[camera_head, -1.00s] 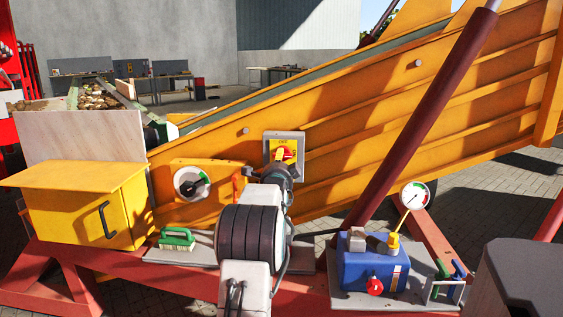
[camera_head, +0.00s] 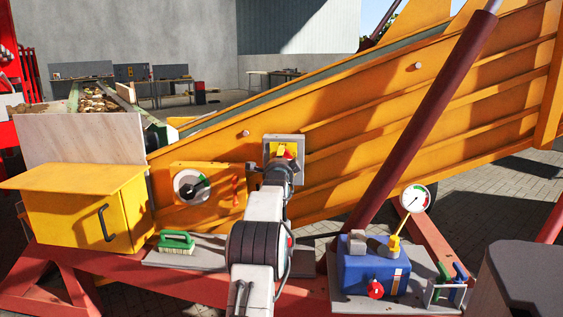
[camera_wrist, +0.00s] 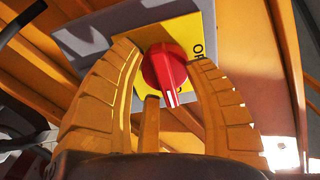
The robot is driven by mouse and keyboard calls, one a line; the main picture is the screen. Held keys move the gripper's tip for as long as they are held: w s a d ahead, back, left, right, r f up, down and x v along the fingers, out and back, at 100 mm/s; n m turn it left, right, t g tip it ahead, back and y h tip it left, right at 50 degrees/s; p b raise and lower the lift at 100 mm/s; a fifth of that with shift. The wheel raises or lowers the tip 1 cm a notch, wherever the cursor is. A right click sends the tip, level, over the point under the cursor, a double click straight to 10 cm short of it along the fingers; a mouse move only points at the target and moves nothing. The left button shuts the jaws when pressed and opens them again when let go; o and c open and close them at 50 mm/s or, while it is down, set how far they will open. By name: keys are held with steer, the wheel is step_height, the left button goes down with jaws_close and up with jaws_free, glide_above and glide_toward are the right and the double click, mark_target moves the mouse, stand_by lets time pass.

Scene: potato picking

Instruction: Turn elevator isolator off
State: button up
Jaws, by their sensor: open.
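The elevator isolator is a grey box (camera_head: 271,143) with a yellow plate, fixed to the orange elevator side. Part of some lettering shows at the plate's right. My gripper (camera_head: 284,152) also shows in front of the box in the head view.
A round black-and-white dial (camera_head: 190,187) is on the orange panel left of my arm. A green brush (camera_head: 176,241) lies on a grey shelf below. A blue unit (camera_head: 372,268) with a gauge (camera_head: 415,198) stands at right. A dark red strut (camera_head: 430,115) crosses the elevator.

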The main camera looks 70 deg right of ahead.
steer(key=shift+o, duration=0.4)
jaws_close()
